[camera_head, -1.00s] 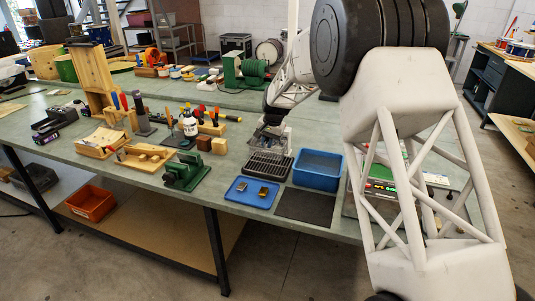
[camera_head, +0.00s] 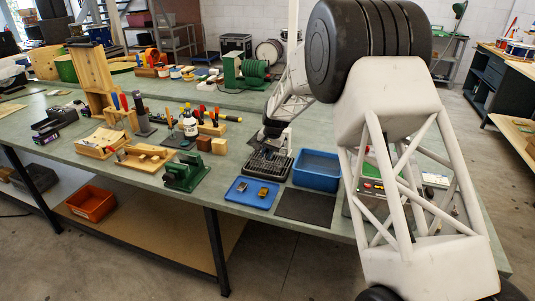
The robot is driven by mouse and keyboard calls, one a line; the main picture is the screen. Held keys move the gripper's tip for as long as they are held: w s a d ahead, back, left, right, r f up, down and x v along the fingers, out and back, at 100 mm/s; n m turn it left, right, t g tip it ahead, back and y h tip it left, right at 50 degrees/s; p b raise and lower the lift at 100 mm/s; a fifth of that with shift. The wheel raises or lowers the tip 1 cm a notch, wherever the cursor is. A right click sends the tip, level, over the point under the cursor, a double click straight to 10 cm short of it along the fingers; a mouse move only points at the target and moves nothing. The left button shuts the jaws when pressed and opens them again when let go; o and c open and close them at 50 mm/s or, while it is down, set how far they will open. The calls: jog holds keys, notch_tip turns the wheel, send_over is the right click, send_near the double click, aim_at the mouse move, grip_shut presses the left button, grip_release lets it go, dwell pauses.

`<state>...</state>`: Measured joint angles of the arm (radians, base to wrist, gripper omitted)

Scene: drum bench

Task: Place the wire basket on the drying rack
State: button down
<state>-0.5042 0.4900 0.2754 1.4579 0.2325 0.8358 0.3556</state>
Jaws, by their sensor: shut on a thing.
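The drying rack (camera_head: 262,168) is a black slatted tray on the bench, left of a blue bin. My gripper (camera_head: 271,135) is over the rear part of the rack, shut on the wire basket (camera_head: 275,146). The basket is small, thin-wired and greyish, and hard to make out against the rack. It is right at the back of the rack; I cannot tell whether it touches the rack. The fingertips are too small to see clearly.
The blue bin (camera_head: 317,170) stands close to the right of the rack. A blue tray (camera_head: 251,193) with two small items and a dark mat (camera_head: 305,207) lie in front. A green fixture (camera_head: 186,173) stands to the left.

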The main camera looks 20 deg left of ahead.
jog(key=shift+f, duration=0.1)
jog(key=c, duration=1.1)
grip_release()
notch_tip(320, 180, up, 12)
jog(key=d, duration=0.2)
jog(key=shift+d, duration=0.15)
dwell(0.4)
